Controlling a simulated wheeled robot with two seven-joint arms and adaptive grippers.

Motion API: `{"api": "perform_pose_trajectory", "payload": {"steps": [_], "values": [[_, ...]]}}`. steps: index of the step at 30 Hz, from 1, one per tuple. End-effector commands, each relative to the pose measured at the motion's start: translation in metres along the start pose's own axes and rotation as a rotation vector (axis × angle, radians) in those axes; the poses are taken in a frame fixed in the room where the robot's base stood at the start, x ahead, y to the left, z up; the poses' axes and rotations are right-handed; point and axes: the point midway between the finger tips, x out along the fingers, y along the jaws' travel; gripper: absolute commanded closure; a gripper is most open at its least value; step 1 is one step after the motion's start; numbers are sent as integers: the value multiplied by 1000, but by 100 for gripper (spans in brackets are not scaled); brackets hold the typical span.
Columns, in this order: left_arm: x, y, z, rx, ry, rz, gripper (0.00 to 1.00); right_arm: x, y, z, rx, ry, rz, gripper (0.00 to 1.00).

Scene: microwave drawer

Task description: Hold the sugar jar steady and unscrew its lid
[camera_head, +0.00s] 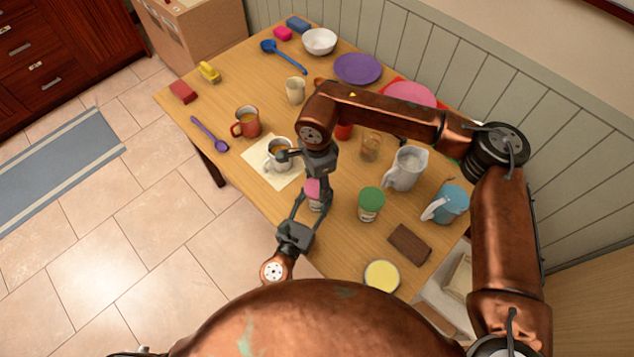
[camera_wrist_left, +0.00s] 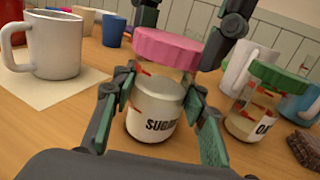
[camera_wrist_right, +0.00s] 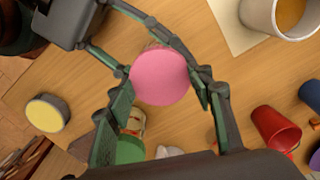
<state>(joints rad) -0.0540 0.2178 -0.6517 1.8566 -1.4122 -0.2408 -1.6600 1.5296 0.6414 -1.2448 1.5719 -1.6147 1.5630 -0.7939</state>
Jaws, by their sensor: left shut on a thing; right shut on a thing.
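The sugar jar (camera_wrist_left: 152,108) is clear glass with white sugar and a "SUGAR" label. It stands upright on the table, and in the head view it is mostly hidden between my grippers. Its pink lid (camera_wrist_right: 160,77) sits on top; it also shows in the head view (camera_head: 312,186) and the left wrist view (camera_wrist_left: 166,47). My left gripper (camera_wrist_left: 163,108) is shut around the jar's body from the near side. My right gripper (camera_wrist_right: 164,84) comes from above, shut on the lid with a finger on each side.
A green-lidded jar (camera_head: 370,205) stands just right of the sugar jar. A white mug (camera_head: 278,154) on a cream mat (camera_head: 257,160) stands behind, to the left.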

Motion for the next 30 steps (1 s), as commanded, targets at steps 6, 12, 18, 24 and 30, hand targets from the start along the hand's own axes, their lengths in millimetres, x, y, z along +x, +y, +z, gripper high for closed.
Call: {"api": "perform_pose_trajectory", "payload": {"steps": [6,12,18,24,30], "values": [[0,-1,0,0,0,-2,100,0,0,0,-451,1,-2,81],[0,-1,0,0,0,-2,100,-1,-1,-1,-867,2,-2,81],[0,-1,0,0,0,-2,100,-1,-1,-1,-1266,3,-2,81],[0,-1,0,1,0,-2,100,-1,-1,-1,-1496,3,-2,81],[0,-1,0,0,0,-1,100,-2,-1,-1,-1492,5,-3,81]]}}
